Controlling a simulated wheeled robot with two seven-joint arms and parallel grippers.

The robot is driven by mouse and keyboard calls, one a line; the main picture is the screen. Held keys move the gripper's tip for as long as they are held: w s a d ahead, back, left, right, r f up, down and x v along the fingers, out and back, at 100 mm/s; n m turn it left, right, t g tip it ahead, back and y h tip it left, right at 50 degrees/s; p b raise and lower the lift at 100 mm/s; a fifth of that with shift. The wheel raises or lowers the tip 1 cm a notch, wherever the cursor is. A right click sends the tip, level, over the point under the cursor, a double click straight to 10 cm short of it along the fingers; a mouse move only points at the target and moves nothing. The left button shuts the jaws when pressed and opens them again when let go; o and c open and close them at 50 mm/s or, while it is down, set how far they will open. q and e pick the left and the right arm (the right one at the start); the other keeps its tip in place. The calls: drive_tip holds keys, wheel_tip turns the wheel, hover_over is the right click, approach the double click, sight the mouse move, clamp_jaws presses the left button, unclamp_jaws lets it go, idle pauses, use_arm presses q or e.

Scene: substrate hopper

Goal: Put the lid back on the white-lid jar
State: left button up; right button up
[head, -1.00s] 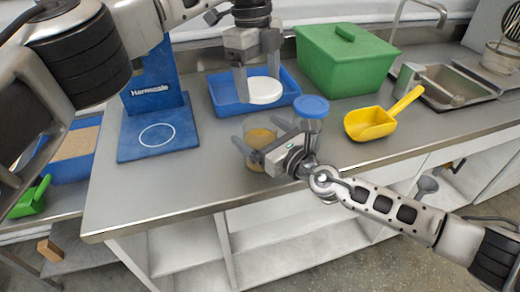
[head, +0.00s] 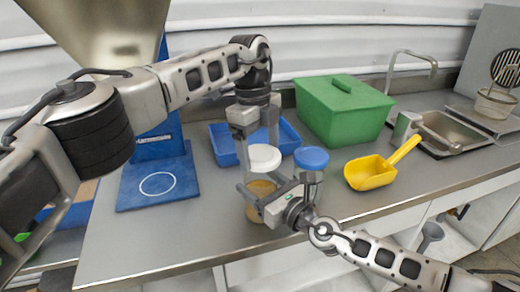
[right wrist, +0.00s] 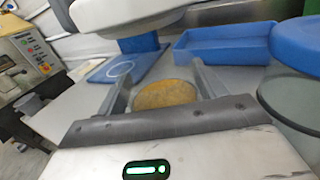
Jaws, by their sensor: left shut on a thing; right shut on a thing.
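The white lid (head: 264,159) is in my left gripper (head: 257,138), which is shut on it and points down. It is held level above the open jar (head: 258,210), with a gap between them. The clear jar holds tan-brown material and stands upright near the counter's front edge. My right gripper (head: 262,196) is shut on the jar from the right, one finger on each side. In the right wrist view the jar's contents (right wrist: 160,95) show between the fingers, and the white lid (right wrist: 125,15) hangs at the top, partly cut off.
A blue-lidded jar (head: 311,159) stands close to the right of the open jar. A blue tray (head: 222,150) lies behind. A yellow scoop (head: 370,172), green bin (head: 342,110) and sink are to the right. A blue scale board (head: 157,185) is left.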

use_arm(q)
drive_tip(key=shift+f, duration=0.6)
drive_tip(key=shift+f, duration=0.1)
drive_tip(key=shift+f, duration=0.8)
drive_tip(key=shift+f, duration=0.6)
use_arm(e)
drive_tip(key=c, duration=0.5)
use_arm(q)
drive_tip(key=m, duration=0.6)
drive_tip(key=shift+r+g+y, duration=0.1)
drive_tip(key=shift+g+y, duration=0.2)
drive_tip(key=shift+y, duration=0.1)
drive_tip(key=o, duration=1)
drive_tip(key=shift+c, duration=0.2)
